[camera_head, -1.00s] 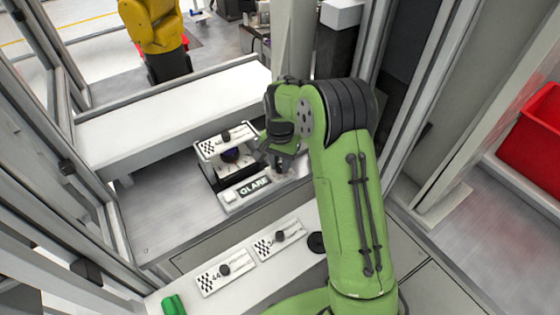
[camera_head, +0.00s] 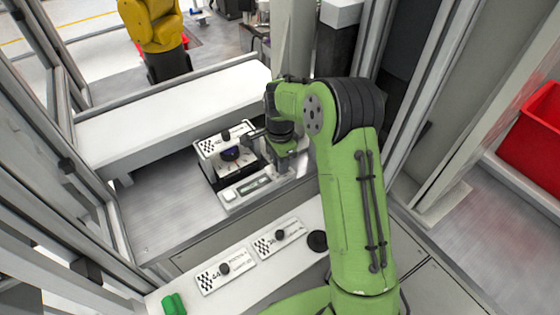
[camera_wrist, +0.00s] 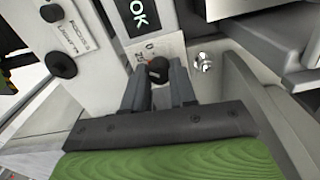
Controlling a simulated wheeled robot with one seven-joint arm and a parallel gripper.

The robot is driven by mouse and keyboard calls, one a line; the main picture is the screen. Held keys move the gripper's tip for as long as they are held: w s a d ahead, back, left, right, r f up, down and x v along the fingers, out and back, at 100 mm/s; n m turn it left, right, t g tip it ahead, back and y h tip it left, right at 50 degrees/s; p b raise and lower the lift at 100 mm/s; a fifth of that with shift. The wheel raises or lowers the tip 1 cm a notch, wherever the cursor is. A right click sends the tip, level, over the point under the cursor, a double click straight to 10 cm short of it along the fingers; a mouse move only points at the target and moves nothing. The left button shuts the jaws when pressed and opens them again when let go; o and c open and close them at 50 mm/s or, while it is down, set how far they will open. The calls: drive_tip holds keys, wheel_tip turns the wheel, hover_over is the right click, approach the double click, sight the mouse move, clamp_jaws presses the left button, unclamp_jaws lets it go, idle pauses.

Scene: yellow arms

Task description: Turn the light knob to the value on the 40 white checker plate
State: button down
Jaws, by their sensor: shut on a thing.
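In the wrist view, my gripper (camera_wrist: 158,82) is shut on the black light knob (camera_wrist: 158,69), one finger on each side. A dark display beside it (camera_wrist: 138,16) reads OK. In the head view, my gripper (camera_head: 285,158) points down at the right end of the device's front panel; its fingertips and the knob are hidden there. A white checker plate (camera_head: 208,147) is on top of the device. Two more checker plates, front left (camera_head: 208,284) and front right (camera_head: 265,245), lie on the near ledge with black knobs on them. I cannot read which plate says 40.
The device's blue-purple lens (camera_head: 230,154) faces forward below its plate. A green object (camera_head: 173,305) lies at the near left. A white conveyor (camera_head: 165,115) runs behind the device. Metal frame posts border both sides. A red bin (camera_head: 535,135) is far right.

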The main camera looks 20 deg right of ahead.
drive_tip(key=shift+r, duration=0.1)
idle(0.3)
drive_tip(key=c, duration=0.9)
unclamp_jaws()
wheel_tip(320, 180, up, 16)
drive_tip(key=p, duration=0.3)
drive_tip(key=s+r+n+t+h, duration=0.1)
drive_tip(key=s+r+n+t, duration=0.1)
drive_tip(key=s+r+n, duration=0.45)
drive_tip(key=s+r+n+t, duration=0.1)
drive_tip(key=s+r+n, duration=0.15)
drive_tip(key=s, duration=0.65)
drive_tip(key=s+f+n+t+y, duration=0.1)
drive_tip(key=s+n, duration=0.5)
drive_tip(key=s, duration=0.7)
drive_tip(key=shift+s+f+n+t, duration=0.15)
drive_tip(key=shift+f+n+t, duration=0.15)
drive_tip(key=shift+f+t, duration=0.6)
